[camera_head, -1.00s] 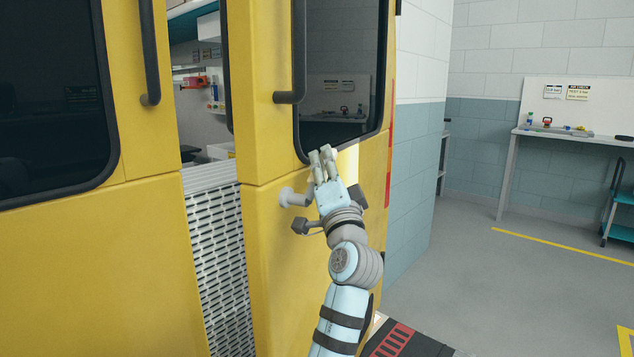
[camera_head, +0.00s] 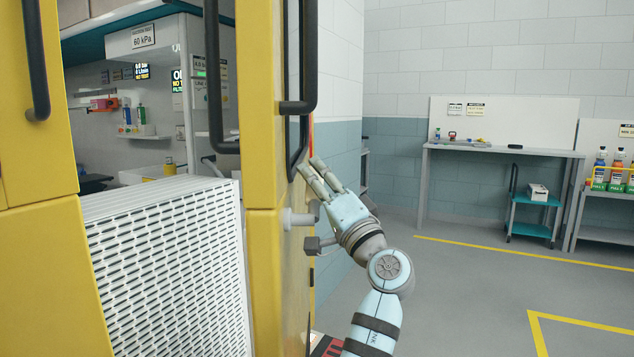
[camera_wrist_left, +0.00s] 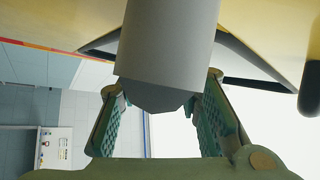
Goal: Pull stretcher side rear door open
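The yellow rear door on the right (camera_head: 263,270) stands swung out and shows almost edge-on. It carries a black bar handle (camera_head: 308,60) near its edge. A second yellow rear door (camera_head: 40,270) is at the left, with its own black handle (camera_head: 38,70). My left gripper (camera_head: 316,168) is at the outer face of the right door, below the handle and near the window's lower corner; I cannot tell if it touches. In the left wrist view its fingers (camera_wrist_left: 165,115) are apart, with a grey cylinder in front partly hiding the space between. My right gripper is not in view.
A folded white perforated ramp (camera_head: 170,270) stands upright in the opening between the doors. Behind it is the vehicle interior with shelves. A workbench (camera_head: 500,150) and a teal cart (camera_head: 533,215) stand by the far wall. The grey floor at the right is clear.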

